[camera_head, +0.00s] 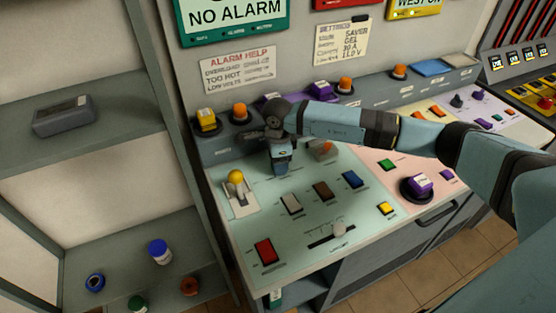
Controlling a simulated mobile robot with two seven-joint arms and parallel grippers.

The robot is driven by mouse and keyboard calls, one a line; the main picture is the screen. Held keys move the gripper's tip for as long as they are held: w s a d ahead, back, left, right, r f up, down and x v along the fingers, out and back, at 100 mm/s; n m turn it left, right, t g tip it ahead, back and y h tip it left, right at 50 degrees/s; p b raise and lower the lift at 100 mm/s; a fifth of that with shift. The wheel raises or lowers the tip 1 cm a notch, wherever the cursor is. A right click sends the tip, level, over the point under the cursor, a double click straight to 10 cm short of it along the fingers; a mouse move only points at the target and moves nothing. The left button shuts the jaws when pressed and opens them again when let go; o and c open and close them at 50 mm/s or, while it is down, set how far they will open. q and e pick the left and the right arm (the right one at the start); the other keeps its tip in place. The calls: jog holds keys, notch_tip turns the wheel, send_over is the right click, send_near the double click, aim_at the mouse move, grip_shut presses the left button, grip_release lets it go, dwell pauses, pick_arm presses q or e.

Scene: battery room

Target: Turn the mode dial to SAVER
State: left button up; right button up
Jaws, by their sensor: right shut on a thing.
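My right gripper (281,168) comes in from the right and points down at the upper part of the pale green panel (280,235). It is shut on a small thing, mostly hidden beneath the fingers. I cannot tell for sure whether this is the mode dial, and no SAVER mark on a dial is readable. A grey knob with an orange part (323,149) is just right of the gripper, partly behind my arm. A handwritten settings note (342,48) on the wall shows the word SAVER. My left gripper is not in view.
The green panel also holds a yellow-knobbed lever (236,178), a red switch (266,251), several coloured switches and a slider (338,229). Shelves (70,150) stand at the left.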

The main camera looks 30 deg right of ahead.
jog(key=o, duration=0.8)
jog(key=shift+o, duration=0.2)
jog(key=shift+r, duration=0.15)
notch_tip(320, 180, up, 14)
jog(key=b, duration=0.1)
jog(key=shift+f, duration=0.2)
